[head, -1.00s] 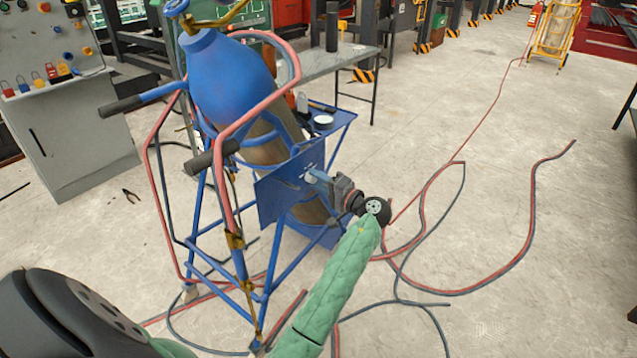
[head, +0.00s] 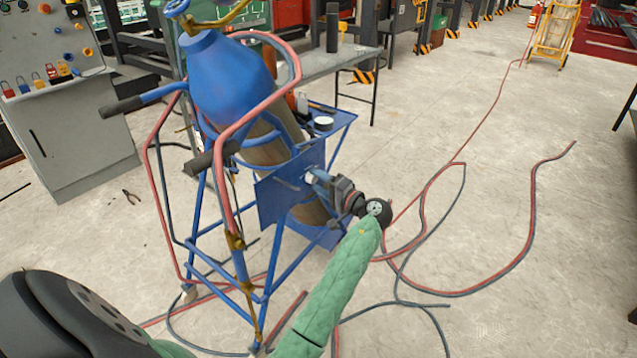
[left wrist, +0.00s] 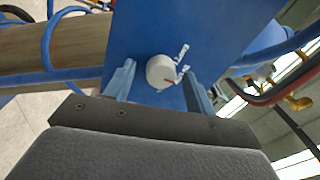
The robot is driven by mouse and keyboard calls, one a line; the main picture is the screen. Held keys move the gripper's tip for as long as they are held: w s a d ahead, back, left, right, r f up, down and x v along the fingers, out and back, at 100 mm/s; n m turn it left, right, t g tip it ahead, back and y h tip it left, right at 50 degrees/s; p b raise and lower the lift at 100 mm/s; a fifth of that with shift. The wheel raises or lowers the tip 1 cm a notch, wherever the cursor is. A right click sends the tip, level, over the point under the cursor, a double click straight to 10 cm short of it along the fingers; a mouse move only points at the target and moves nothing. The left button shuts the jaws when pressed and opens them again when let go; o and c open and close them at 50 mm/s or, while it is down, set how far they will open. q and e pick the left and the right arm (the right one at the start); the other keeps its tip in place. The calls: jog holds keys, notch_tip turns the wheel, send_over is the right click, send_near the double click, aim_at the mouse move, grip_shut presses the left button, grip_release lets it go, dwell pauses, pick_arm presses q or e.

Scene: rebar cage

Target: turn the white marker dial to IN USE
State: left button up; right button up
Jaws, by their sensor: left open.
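In the left wrist view my left gripper (left wrist: 158,84) is open, with one finger on each side of the dial. I cannot tell whether the fingers touch it. My right gripper is not in view.
The blue cart carries gas cylinders (head: 228,80) and red hoses (head: 295,65). A dark handle (head: 210,158) sticks out near the plate. Hoses (head: 470,292) lie on the floor to the right. A grey bench (head: 335,62) stands behind.

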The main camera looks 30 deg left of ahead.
pick_arm(q)
jog(key=d, duration=0.7)
jog(key=shift+s+d+f, duration=0.3)
jog(key=shift+s, duration=0.15)
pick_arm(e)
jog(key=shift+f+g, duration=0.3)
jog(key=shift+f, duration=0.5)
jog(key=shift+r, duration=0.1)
